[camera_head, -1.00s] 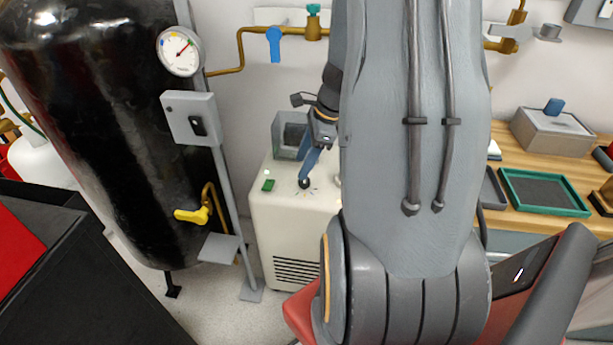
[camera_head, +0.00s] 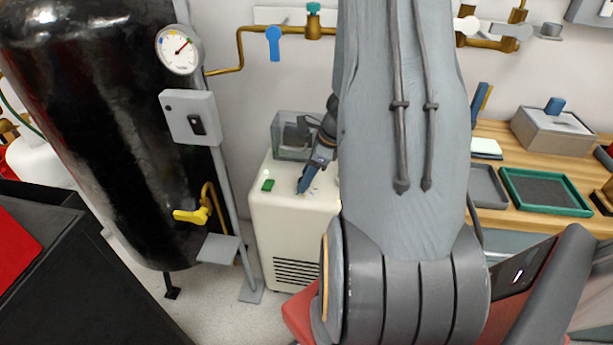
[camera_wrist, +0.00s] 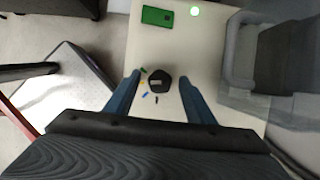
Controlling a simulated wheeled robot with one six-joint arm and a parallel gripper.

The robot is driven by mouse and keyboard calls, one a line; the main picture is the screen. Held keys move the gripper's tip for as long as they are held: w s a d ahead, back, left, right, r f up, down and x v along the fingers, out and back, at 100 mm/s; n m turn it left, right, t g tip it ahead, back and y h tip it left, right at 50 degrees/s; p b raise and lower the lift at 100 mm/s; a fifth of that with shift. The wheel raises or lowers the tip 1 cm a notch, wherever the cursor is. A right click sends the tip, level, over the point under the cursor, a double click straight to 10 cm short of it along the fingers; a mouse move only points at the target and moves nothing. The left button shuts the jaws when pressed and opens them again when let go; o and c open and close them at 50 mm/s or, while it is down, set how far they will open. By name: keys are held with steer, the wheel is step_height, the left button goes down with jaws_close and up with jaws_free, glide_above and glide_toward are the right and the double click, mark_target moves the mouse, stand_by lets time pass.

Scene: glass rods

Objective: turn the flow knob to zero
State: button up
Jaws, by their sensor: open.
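The flow knob (camera_wrist: 159,83) is a small black many-sided knob with a pale bar across it, on the cream top of a cabinet (camera_head: 288,235). Small green, yellow and blue marks lie to its left in the wrist view, and a dark mark lies below it. My gripper (camera_wrist: 159,77) is open, with one blue finger on each side of the knob and a gap showing on both sides. In the head view my gripper (camera_head: 303,190) is low over the cabinet top and hides the knob.
A clear grey box (camera_wrist: 285,60) stands at the right in the wrist view. A black tank (camera_head: 95,130) with a gauge (camera_head: 178,50) stands left of the cabinet.

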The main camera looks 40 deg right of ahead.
steer(key=c, duration=1.1)
steer(key=shift+o, duration=0.2)
steer(key=shift+r+n, duration=0.1)
steer(key=shift+n, duration=0.2)
steer(key=n+y+p, duration=0.1)
steer(key=n+p, duration=0.1)
steer(key=shift+w+n+g, duration=0.1)
steer(key=shift+n+g, duration=0.3)
steer(key=n+g+p, duration=0.1)
steer(key=n, duration=0.1)
steer(key=n+p, duration=0.1)
steer(key=n, duration=0.1)
steer(key=shift+w+d+n+g+y, duration=0.1)
steer(key=shift+w+n+g+y, duration=0.05)
steer(key=shift+n+g+y, duration=0.2)
steer(key=n+g, duration=0.1)
steer(key=n, duration=0.2)
steer(key=shift+w+g, duration=0.1)
steer(key=shift+g, duration=0.15)
steer(key=shift+w+n+g, duration=0.1)
steer(key=shift+n+g, duration=0.7)
steer(key=shift+n, duration=1.65)
